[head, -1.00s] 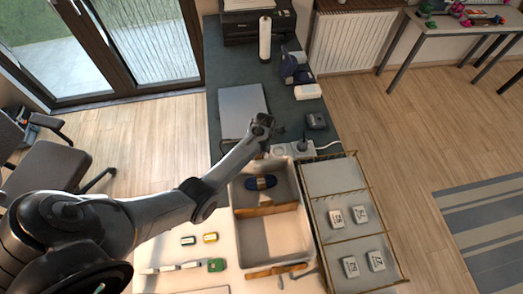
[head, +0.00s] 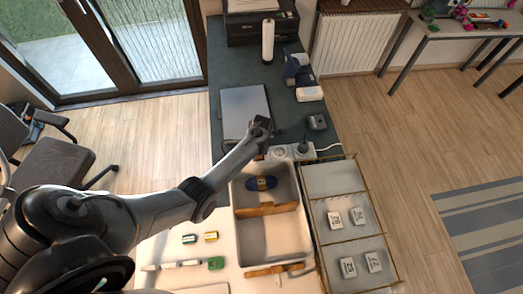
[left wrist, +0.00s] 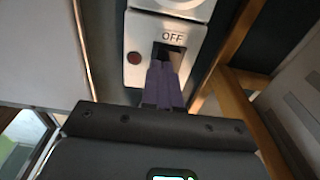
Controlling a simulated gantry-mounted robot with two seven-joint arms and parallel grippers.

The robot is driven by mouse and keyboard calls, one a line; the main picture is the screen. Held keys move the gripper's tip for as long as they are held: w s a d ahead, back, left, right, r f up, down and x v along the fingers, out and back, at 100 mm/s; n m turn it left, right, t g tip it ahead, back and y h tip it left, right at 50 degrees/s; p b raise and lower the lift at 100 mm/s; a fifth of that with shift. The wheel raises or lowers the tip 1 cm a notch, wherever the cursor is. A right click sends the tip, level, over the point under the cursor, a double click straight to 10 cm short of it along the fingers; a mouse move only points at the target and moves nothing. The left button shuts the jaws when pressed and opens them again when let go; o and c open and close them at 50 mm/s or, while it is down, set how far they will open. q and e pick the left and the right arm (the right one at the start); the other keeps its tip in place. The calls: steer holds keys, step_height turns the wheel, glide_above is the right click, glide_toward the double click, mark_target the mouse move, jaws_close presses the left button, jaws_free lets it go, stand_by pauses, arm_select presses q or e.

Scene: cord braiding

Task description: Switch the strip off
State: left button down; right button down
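The white power strip (head: 280,154) lies at the far edge of the grey tray in the head view, with a plug in it. My left gripper (head: 263,126) is at the strip's left end and partly hides that area. In the left wrist view, the strip's end (left wrist: 133,38) shows a dark switch recess (left wrist: 174,49) marked OFF and a dark red lamp (left wrist: 134,58). My left gripper's purple fingers (left wrist: 163,72) are together, empty, with tips at the recess; I cannot tell whether they touch the switch. My right gripper is not in view.
A laptop (head: 244,105), a small dark device (head: 317,122) and a white block (head: 309,94) lie on the dark desk beyond.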

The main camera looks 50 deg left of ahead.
arm_select(q)
steer(key=r+p, duration=0.2)
steer(key=r, duration=0.1)
steer(key=w+r+p, duration=0.1)
steer(key=r+p, duration=0.1)
steer(key=shift+d, duration=0.3)
step_height(320, 180, up, 9)
steer(key=shift+w+d, duration=0.25)
